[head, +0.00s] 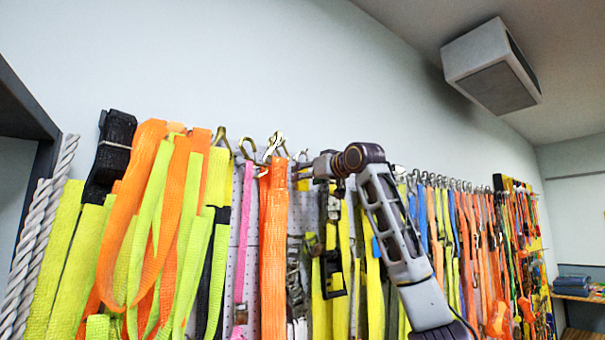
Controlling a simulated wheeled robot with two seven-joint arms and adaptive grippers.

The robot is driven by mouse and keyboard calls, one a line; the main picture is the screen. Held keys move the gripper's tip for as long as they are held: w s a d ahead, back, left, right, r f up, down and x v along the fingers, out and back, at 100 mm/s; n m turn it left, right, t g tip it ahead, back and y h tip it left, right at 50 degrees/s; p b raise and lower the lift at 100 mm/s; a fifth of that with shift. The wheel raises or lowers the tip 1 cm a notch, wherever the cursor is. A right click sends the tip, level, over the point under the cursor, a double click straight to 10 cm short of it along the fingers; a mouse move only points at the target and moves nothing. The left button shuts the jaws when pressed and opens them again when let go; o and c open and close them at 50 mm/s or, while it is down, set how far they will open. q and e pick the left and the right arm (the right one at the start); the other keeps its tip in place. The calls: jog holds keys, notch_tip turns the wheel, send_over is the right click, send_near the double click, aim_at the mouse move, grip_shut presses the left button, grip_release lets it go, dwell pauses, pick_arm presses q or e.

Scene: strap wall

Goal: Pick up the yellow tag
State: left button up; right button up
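I cannot pick out a separate yellow tag among the many yellow straps on the wall. One yellow strap (344,260) hangs just below my raised arm. My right arm comes up from the lower right, and its gripper (303,168) points left in front of the top of the strap wall, near the metal hooks. The gripper is small and seen from the side, so I cannot tell whether its fingers are open or hold anything. My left gripper is not in view.
A wide orange strap (273,260) and a pink strap (243,240) hang left of the gripper. Orange and lime straps (150,220) bunch at the left, beside grey rope (38,240). A box-shaped unit (480,65) is on the ceiling. The wall above the straps is bare.

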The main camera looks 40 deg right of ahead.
jog(key=shift+w+d+p, duration=0.15)
jog(key=shift+w+p, duration=0.1)
jog(key=shift+w, duration=0.5)
jog(key=shift+w+d+p, duration=0.1)
jog(key=shift+w+p, duration=0.15)
jog(key=shift+w, duration=0.45)
jog(key=c, duration=1.1)
